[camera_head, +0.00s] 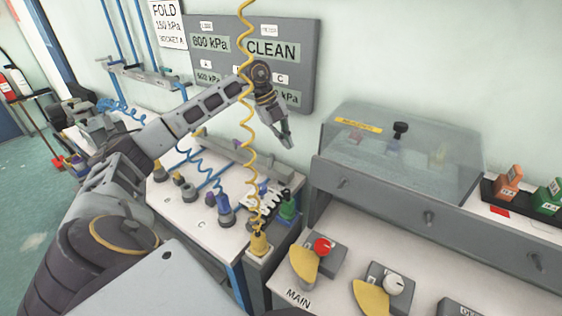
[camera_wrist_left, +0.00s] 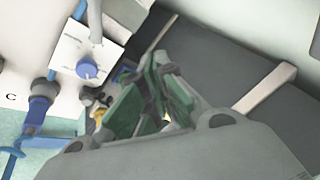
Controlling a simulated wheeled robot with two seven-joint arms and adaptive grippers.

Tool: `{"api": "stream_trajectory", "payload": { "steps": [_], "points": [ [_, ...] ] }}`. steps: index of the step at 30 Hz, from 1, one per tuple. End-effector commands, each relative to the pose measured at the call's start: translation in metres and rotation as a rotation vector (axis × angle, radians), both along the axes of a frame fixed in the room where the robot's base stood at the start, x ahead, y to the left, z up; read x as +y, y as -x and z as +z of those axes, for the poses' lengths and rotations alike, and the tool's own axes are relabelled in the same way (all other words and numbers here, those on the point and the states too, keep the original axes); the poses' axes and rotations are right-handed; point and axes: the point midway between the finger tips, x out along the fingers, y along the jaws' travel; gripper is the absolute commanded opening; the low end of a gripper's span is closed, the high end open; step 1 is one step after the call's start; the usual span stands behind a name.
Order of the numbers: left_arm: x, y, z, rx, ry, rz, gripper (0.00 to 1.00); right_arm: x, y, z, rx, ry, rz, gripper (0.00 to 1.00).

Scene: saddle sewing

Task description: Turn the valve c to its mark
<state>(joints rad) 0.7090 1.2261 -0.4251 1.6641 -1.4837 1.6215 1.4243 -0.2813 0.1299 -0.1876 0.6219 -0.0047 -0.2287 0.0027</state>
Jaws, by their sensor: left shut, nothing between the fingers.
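My left gripper (camera_head: 288,138) hangs in front of the wall board, above the back of the white bench. Its fingers are shut and empty in the left wrist view (camera_wrist_left: 158,85). The wrist view shows a letter C beside a blue fitting (camera_wrist_left: 40,106) at the left. A blue knob (camera_wrist_left: 86,69) on a white square plate (camera_wrist_left: 72,50) is up and right of it. The gripper is apart from both. I cannot tell which part is valve c, and I see no clear mark for it. The right gripper is not in view.
A grey wall board (camera_head: 309,60) carries pressure labels. A yellow coiled hose (camera_head: 249,150) hangs close to my left arm, down to a yellow fitting (camera_head: 260,244). A clear-lidded box (camera_head: 400,150) stands right.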

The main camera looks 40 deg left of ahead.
Motion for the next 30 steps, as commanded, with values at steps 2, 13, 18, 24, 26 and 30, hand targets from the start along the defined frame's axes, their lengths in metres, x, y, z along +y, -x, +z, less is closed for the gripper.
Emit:
{"api": "stream_trajectory", "payload": {
  "steps": [2,13,18,24,26,30],
  "points": [
    [0.002,0.000,-0.001,0.023,-0.010,0.068,0.00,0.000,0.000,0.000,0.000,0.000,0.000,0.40],
    [0.014,-0.001,-0.005,0.126,-0.026,0.399,0.00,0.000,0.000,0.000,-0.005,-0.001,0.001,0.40],
    [0.019,-0.002,-0.006,0.171,-0.018,0.548,0.00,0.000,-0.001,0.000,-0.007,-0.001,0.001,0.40],
    [0.021,-0.001,-0.007,0.229,0.007,0.718,0.00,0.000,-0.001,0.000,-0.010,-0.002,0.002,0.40],
    [0.021,-0.001,-0.007,0.246,0.017,0.769,0.00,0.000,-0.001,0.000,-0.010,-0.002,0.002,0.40],
    [0.021,0.000,-0.007,0.286,0.039,0.880,0.00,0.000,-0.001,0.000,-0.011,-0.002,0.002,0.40]
  ]
}}
